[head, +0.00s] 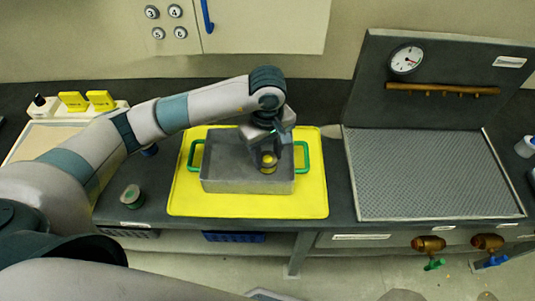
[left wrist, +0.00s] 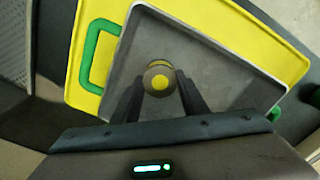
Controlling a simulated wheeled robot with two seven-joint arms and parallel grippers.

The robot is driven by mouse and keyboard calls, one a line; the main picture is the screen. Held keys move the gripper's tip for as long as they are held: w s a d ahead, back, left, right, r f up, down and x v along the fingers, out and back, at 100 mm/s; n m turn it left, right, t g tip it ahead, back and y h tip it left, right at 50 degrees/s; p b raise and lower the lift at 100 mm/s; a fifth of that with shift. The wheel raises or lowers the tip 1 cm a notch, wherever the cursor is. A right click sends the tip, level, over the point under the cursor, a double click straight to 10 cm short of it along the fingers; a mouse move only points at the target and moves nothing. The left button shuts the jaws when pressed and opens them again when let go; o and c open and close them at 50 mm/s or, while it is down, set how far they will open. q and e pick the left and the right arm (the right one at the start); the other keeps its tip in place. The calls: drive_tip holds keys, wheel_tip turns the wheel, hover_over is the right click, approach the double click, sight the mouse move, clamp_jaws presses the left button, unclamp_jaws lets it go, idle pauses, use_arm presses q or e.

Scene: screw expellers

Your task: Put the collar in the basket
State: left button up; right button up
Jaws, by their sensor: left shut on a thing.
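The collar (head: 268,160) is a small round grey and yellow piece. My left gripper (head: 267,152) is shut on it and holds it over the basket, right of its middle in the head view. The basket (head: 232,186) is a grey open box with green handles at its two ends. In the left wrist view the collar (left wrist: 159,77) shows end-on between the two dark fingers, with the grey basket floor (left wrist: 225,45) behind it. I cannot tell whether the collar touches the floor. My right gripper is not in view.
The basket stands on a yellow mat (head: 312,205) on the dark bench. A meshed grey tray (head: 430,175) with a gauge panel (head: 440,107) lies to the right. Yellow blocks (head: 100,100) stand at the far left.

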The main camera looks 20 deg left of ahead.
sight(268, 158)
use_arm(q)
drive_tip(key=o, duration=1.2)
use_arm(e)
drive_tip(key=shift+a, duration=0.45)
use_arm(q)
drive_tip(key=shift+r, duration=0.1)
wheel_tip(268, 158, up, 12)
drive_tip(key=b, duration=0.4)
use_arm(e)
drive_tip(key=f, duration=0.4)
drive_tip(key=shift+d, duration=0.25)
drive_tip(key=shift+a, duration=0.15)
